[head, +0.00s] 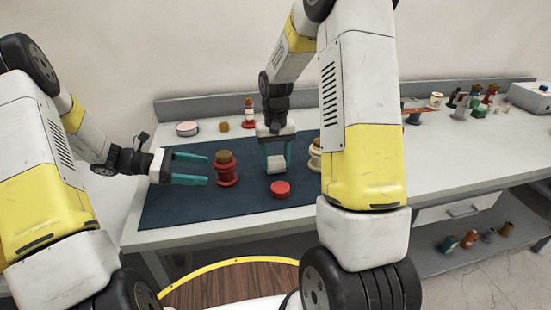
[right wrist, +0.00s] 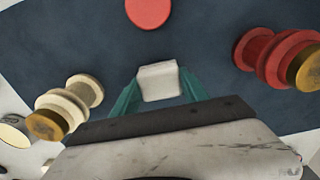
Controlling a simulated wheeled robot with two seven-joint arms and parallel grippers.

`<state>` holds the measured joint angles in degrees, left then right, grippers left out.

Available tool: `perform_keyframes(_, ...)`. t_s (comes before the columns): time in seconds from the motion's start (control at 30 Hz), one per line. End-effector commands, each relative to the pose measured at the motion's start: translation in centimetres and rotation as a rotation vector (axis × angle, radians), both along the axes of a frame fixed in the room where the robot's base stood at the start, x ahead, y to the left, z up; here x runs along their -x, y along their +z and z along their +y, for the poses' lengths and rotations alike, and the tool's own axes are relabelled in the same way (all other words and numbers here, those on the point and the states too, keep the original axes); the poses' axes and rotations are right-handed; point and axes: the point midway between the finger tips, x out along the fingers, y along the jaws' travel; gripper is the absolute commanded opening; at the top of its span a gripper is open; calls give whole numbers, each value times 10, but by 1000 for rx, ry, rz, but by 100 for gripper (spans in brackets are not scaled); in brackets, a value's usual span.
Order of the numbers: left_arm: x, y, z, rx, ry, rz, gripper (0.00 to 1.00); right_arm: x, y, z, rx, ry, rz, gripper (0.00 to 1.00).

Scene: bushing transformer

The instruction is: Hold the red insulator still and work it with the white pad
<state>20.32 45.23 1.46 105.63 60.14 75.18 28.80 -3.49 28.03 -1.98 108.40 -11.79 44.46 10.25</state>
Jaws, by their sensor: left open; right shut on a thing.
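The red insulator (head: 226,172) stands upright on the dark blue mat, with a brown-gold top. It also shows at the right of the right wrist view (right wrist: 268,58). My left gripper (head: 207,169) is open, its teal fingers pointing at the insulator from the left, close to it; I cannot tell if they touch. The white pad (head: 276,164) is between the fingers of my right gripper (head: 275,162), which is shut on it above the mat. The pad also shows in the right wrist view (right wrist: 158,81). The pad is apart from the insulator, to its right.
A red disc (head: 280,189) lies on the mat (head: 178,206) in front of the pad. A cream insulator (head: 315,155) stands to the right, partly hidden by my right arm. Several small parts crowd the table's right end.

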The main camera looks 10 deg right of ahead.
Motion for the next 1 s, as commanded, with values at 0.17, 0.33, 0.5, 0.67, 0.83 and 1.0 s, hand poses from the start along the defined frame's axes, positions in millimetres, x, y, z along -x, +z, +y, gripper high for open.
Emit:
perform_keyframes(0.17,1,-8,-27,1,-3,1,80,0,0,0,0,0,0,20)
perform_keyframes(0.33,1,-15,-49,0,-2,1,80,0,0,0,0,0,0,20)
perform_keyframes(0.5,0,-20,-64,-1,-1,-1,80,0,0,0,0,0,0,20)
perform_keyframes(0.67,0,-21,-70,-1,-1,-1,80,0,0,0,0,0,0,20)
perform_keyframes(0.83,0,-22,-71,-1,-1,-1,80,0,0,0,0,0,0,20)
perform_keyframes(1.0,0,-22,-71,-1,-1,-1,70,0,0,0,0,0,0,20)
